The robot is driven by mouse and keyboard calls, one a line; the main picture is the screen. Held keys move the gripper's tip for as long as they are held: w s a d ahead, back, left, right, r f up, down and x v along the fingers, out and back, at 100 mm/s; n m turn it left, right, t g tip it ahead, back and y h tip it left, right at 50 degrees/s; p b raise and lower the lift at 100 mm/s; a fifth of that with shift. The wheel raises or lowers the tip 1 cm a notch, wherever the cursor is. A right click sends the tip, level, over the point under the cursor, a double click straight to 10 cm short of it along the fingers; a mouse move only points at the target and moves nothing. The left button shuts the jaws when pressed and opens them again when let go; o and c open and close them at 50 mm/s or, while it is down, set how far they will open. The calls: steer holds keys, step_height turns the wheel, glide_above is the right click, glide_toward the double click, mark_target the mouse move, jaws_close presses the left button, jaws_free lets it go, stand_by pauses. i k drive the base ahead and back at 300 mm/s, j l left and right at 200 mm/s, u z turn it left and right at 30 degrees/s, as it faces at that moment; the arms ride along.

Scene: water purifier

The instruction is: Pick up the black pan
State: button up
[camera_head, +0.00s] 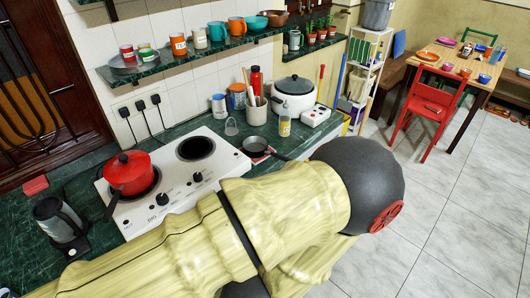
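The black pan (255,144) is small and round. It sits on the dark green counter, to the right of the white stove, on what looks like a small red-edged mat or board. Its dark handle (279,156) points right and toward me. The far end of the handle comes close to my large arm, which fills the lower middle of the view, and cannot be seen clearly. My gripper is not visible, so I cannot tell where it is relative to the pan.
The white two-burner stove (175,178) holds a red pot (130,173). A kettle (60,220) stands at left. Open floor (470,215) lies at right.

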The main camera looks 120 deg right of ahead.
mark_target(254, 147)
steer(key=z, duration=4.15)
